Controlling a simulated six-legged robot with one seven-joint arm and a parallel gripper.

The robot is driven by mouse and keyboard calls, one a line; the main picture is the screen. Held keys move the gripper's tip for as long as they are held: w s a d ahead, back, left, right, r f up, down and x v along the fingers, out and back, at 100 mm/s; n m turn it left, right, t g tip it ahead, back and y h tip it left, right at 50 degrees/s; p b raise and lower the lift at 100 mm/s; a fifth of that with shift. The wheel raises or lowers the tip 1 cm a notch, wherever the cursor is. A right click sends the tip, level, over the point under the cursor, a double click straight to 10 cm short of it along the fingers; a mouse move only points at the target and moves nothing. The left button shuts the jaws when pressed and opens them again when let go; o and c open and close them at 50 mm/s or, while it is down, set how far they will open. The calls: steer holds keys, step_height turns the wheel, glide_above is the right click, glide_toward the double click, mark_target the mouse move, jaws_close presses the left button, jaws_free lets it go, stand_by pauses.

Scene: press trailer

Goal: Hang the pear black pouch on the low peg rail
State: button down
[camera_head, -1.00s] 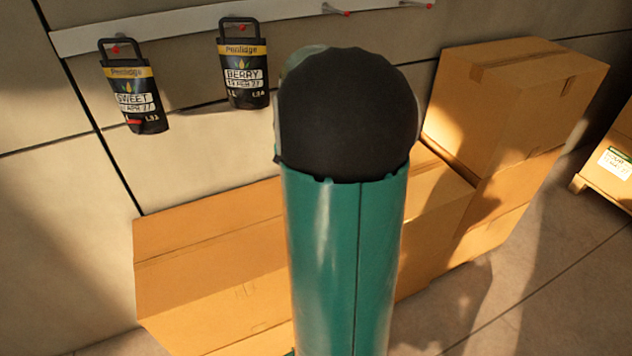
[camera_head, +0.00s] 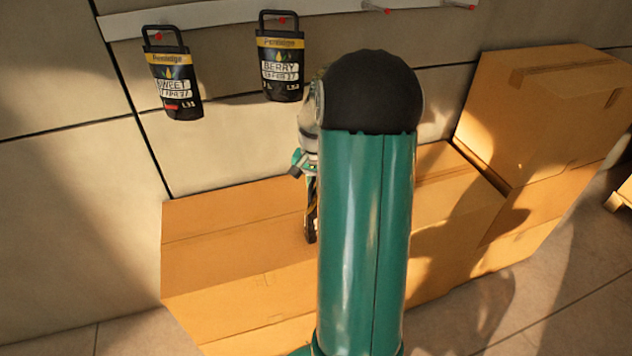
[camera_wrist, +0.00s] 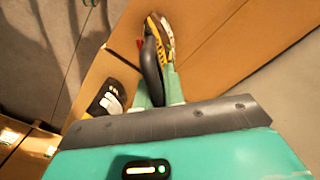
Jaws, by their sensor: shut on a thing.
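My gripper (camera_wrist: 160,88) is shut on the handle of a black pouch (camera_wrist: 162,38) with a yellow band. In the wrist view the pouch shows nearly edge-on, so I cannot read its name. In the head view my gripper (camera_head: 306,168) shows partly beside my green arm, with the dark pouch (camera_head: 311,215) below it, in front of the cardboard boxes. The white peg rail (camera_head: 225,14) runs along the wall at the top. Its pegs (camera_head: 376,7) at the right show bare; my gripper is below the rail.
The SWEET pouch (camera_head: 172,85) and BERRY pouch (camera_head: 281,68) hang on the rail's left part. Cardboard boxes (camera_head: 225,225) stand along the wall, a taller stack (camera_head: 540,110) at right. Another black pouch (camera_wrist: 106,100) shows against cardboard in the wrist view.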

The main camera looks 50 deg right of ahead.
steer(key=c, duration=1.5)
jaws_free()
steer(key=shift+d+f, duration=0.1)
steer(key=shift+f, duration=0.2)
steer(key=shift+s+r, duration=0.1)
